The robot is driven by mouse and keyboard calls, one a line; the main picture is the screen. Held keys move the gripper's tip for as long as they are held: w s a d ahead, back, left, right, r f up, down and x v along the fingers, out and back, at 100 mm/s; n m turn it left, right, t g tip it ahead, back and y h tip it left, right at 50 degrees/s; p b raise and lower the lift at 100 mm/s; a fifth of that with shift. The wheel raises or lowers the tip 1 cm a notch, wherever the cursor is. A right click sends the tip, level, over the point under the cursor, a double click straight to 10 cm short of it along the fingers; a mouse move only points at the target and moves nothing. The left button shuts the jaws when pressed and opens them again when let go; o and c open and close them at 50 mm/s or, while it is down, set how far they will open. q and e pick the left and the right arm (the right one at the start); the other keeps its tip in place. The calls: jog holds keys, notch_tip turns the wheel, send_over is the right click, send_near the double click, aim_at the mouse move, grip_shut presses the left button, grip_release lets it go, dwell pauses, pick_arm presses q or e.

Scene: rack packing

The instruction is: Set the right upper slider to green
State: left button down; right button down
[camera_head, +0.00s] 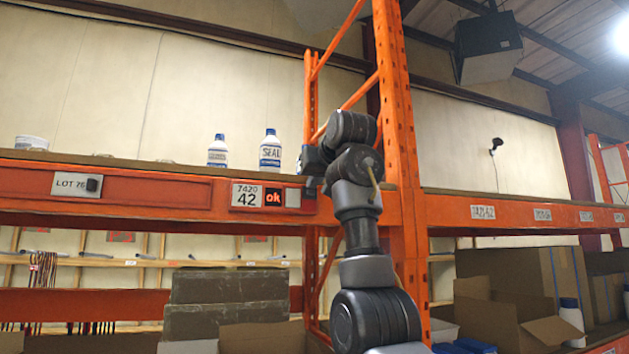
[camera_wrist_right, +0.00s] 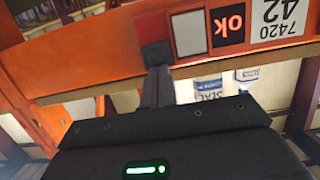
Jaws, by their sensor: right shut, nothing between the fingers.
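The right upper slider strip sits on the orange upper beam beside the label "7420 42" (camera_head: 247,196). It has a dark square marked "ok" (camera_head: 272,197) and a pale grey square (camera_head: 293,198). In the right wrist view, upside down, the "ok" square (camera_wrist_right: 227,24), the pale square (camera_wrist_right: 188,33) and a dark red square (camera_wrist_right: 152,28) show in a row. No green shows on the strip. My right gripper (camera_head: 309,186) is shut and empty at the strip's right end. Its fingertips (camera_wrist_right: 157,74) are close under the dark red square; contact is unclear. My left gripper is out of view.
A "LOT 76" label (camera_head: 70,184) with a dark knob (camera_head: 94,184) is farther left on the beam. Two white bottles (camera_head: 218,153) (camera_head: 270,152) stand on the shelf above. An orange upright (camera_head: 397,110) rises just right of my forearm. Boxes (camera_head: 228,287) sit below.

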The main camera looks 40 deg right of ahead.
aim_at(309, 202)
notch_tip(309, 202, down, 4)
jog(key=b, duration=0.3)
jog(key=shift+w+r, duration=0.1)
